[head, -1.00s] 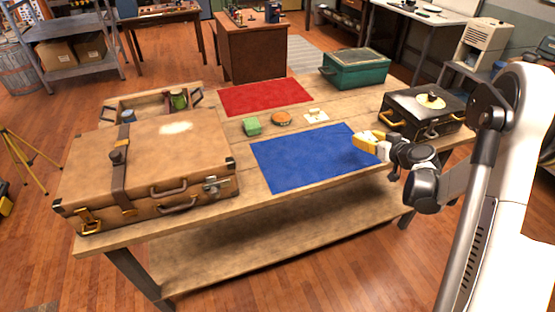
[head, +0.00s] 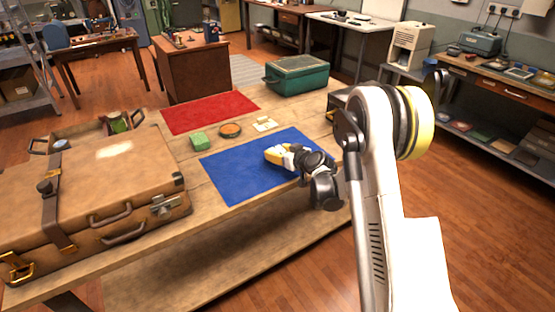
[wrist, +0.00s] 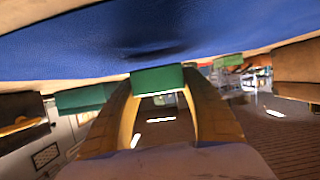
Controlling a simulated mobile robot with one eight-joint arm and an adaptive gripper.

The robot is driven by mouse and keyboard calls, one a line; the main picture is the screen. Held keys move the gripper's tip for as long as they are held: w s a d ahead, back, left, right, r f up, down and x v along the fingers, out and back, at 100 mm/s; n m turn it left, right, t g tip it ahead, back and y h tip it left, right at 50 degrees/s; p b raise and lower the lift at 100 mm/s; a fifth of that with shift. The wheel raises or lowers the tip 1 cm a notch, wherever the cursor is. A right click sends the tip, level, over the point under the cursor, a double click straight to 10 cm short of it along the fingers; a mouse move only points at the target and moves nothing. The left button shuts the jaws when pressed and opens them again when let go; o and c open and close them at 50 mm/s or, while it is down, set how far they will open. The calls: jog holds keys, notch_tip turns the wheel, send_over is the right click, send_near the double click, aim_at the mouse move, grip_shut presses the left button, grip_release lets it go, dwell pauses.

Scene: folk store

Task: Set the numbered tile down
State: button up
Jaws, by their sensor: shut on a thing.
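My gripper (head: 272,155) is low over the right part of the blue mat (head: 228,182) in the head view. In the wrist view, which looks upside down, its yellow fingers (wrist: 158,82) are shut on a small green tile (wrist: 157,79). No number shows on its visible face. The blue mat (wrist: 60,45) fills the top of that view, close to the tile. A dark shadow lies on the mat near the tile. I cannot tell whether the tile touches the mat. In the head view the tile is too small to make out.
A red mat (head: 210,111) lies farther back. A brown suitcase (head: 90,190) fills the left, and a teal box (head: 297,76) stands at the back.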

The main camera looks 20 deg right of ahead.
jog(key=shift+f, duration=0.95)
jog(key=shift+r, duration=0.1)
jog(key=o, duration=1.2)
jog(key=shift+o, duration=0.2)
